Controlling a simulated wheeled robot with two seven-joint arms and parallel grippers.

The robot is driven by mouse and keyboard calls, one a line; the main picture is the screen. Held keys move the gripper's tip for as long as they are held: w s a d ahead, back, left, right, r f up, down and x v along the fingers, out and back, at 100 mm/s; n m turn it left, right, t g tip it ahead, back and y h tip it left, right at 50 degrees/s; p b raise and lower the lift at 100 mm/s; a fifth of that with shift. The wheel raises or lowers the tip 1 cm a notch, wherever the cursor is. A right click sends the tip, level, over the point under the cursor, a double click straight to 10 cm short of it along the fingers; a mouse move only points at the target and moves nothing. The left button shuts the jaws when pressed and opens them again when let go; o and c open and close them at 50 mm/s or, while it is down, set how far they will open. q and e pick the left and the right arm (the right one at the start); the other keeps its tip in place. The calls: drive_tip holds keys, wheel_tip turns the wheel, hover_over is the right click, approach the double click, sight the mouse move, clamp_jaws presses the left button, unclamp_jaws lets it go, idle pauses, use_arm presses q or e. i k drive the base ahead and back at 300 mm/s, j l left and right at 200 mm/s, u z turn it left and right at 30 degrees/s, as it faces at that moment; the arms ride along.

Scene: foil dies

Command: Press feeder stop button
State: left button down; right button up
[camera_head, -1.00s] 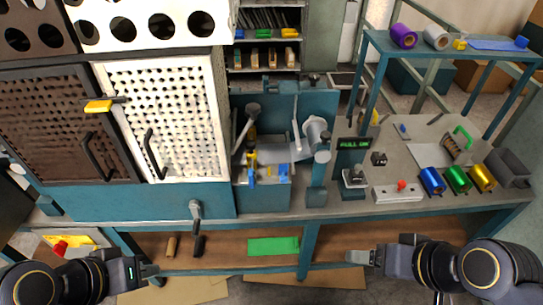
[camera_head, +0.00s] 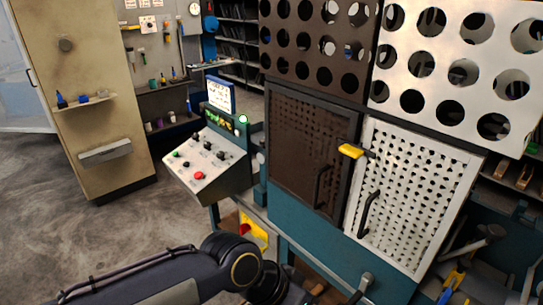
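A sloped grey control panel (camera_head: 207,163) stands left of the machine. It carries a large red button (camera_head: 198,175), a small green button (camera_head: 176,154) and several dark knobs. I cannot read their labels, so I cannot tell which one is the feeder stop. A second red button (camera_head: 245,229) on a yellow plate (camera_head: 254,231) sits lower, below the panel and partly hidden by my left arm. My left arm crosses the bottom from the left, below the panel and apart from it. Its gripper is at the bottom edge, mostly cut off. My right gripper is out of view.
A lit display (camera_head: 219,120) and a white sign (camera_head: 220,95) stand above the panel. The brown perforated door (camera_head: 302,140) and white perforated door (camera_head: 405,195) are to its right. A beige cabinet (camera_head: 100,100) is behind; open floor (camera_head: 95,235) lies at left.

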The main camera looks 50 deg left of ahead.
sight(198, 175)
drive_tip(key=u, duration=2.05)
